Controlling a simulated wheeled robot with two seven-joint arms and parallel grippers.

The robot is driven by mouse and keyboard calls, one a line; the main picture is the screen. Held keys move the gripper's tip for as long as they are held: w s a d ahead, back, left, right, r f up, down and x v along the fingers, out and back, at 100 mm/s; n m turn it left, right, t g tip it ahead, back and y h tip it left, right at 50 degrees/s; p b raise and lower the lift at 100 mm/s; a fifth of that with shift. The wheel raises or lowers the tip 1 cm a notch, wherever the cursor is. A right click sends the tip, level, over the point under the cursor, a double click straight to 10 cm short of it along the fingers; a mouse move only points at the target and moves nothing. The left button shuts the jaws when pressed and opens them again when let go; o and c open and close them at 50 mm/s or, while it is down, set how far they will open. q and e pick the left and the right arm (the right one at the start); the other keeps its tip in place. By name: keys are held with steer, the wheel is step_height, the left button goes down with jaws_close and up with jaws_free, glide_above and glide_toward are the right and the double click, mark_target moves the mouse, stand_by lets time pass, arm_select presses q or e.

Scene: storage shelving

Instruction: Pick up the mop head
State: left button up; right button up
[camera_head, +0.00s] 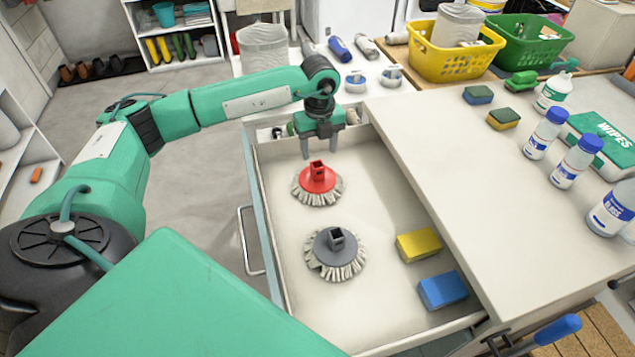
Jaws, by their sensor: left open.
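Two mop heads lie in an open drawer (375,190). One is a red mop head (318,182) with a square socket and pale strands, toward the back of the drawer. The other is a grey mop head (337,252) of the same form, nearer the front. My left gripper (333,147) points down just above and behind the red mop head, over the back of the drawer. Its fingers are apart with nothing between them. My right gripper is not in view.
A yellow sponge (418,244) and a blue sponge (443,290) lie in the drawer's right side. The counter (470,190) to the right holds bottles, sponges and a wipes pack (607,140). A yellow basket (455,55) and a green basket (528,45) stand behind.

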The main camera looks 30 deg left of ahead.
mark_target(317, 176)
arm_select(q)
step_height(317, 176, down, 3)
steer(key=shift+a+f, duration=0.1)
steer(key=shift+f, duration=0.05)
step_height(317, 176, down, 4)
steer(key=shift+a+f+p, duration=0.15)
steer(key=shift+f+p, duration=0.05)
steer(key=shift+p, duration=0.1)
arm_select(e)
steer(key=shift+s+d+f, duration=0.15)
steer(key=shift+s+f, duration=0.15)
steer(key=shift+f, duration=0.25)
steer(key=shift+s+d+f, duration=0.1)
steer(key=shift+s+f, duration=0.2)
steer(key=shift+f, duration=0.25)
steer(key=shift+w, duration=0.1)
arm_select(q)
jaws_close()
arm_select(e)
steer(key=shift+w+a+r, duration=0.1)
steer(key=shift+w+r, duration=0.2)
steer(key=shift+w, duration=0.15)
